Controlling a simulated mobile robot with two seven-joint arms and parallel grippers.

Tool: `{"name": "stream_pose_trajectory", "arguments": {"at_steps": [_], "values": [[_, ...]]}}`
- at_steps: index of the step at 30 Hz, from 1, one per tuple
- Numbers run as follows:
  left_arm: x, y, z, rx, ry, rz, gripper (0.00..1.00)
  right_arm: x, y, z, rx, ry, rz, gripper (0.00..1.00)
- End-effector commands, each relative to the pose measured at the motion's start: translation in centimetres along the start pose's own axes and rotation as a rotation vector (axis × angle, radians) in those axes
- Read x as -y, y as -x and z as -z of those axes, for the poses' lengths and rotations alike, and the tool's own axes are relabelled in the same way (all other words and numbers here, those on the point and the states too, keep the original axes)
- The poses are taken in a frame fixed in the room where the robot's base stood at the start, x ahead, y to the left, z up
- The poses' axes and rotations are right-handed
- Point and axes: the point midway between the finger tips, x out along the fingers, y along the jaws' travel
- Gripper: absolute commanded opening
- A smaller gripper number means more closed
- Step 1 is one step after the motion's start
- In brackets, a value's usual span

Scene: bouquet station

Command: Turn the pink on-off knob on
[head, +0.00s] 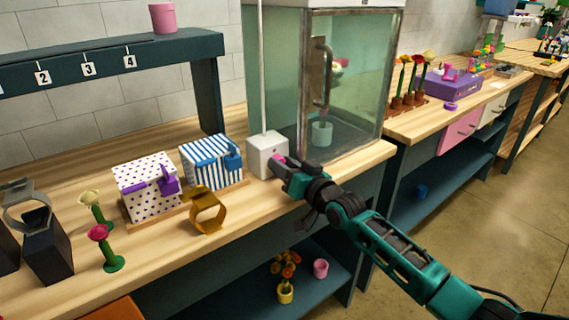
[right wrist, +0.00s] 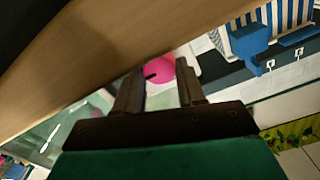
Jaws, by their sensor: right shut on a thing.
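The pink knob (right wrist: 160,68) is on the front of a small white box (head: 266,155) beside the glass cabinet. In the right wrist view it shows between the two fingers, with a dark mark on its face. My right gripper (head: 281,164) is at the front of the white box, shut on the pink knob; in the head view it hides most of the knob. My left gripper is not in view.
The glass cabinet (head: 350,90) stands close behind my right gripper, with a vertical handle (head: 321,75). A blue-striped box (head: 207,165), a dotted box (head: 143,190) and a gold ring-shaped thing (head: 208,213) are to the left. The bench's front edge is clear.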

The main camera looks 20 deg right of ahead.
Motion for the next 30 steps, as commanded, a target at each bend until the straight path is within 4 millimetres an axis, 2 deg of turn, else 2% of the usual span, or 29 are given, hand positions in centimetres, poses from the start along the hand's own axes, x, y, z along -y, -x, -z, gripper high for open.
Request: {"name": "stream_pose_trajectory", "arguments": {"at_steps": [8,9,12,19,23,30], "values": [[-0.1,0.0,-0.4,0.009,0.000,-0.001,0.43,0.0,0.0,-0.1,0.002,-0.016,0.000,0.09],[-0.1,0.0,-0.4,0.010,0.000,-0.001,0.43,0.0,0.0,-0.1,0.002,-0.015,0.000,0.41],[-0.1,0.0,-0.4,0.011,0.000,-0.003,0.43,0.0,0.0,-0.1,0.002,-0.014,0.000,0.48],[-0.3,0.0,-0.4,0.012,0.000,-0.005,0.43,0.0,0.1,-0.1,0.001,-0.013,0.000,0.48],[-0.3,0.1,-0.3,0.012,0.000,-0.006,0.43,0.0,0.8,-0.1,0.002,-0.013,0.000,0.48],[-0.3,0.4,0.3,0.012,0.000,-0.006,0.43,0.0,4.8,-0.1,0.003,-0.013,-0.001,0.48]]}}
